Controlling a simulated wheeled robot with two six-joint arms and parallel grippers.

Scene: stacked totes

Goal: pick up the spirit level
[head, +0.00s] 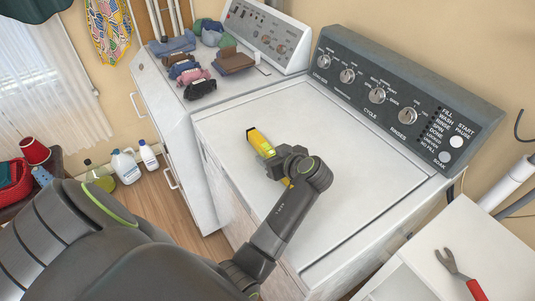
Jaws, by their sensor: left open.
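The yellow spirit level (258,140) lies on the white lid of the washing machine (230,115). Its far end shows, with a dark end face, and a small yellow strip shows at the near side of my gripper. The middle of it is hidden. My left gripper (283,168) is over the middle of the level, with the jaws open. The fingers are mostly hidden by the wrist, so I cannot tell whether they touch the level. My right gripper is out of view.
The washer's control panel (390,95) rises behind the lid. Folded clothes (190,75) lie on the neighbouring machine at the back left. Bottles (126,167) stand on the floor. The lid around the level is clear.

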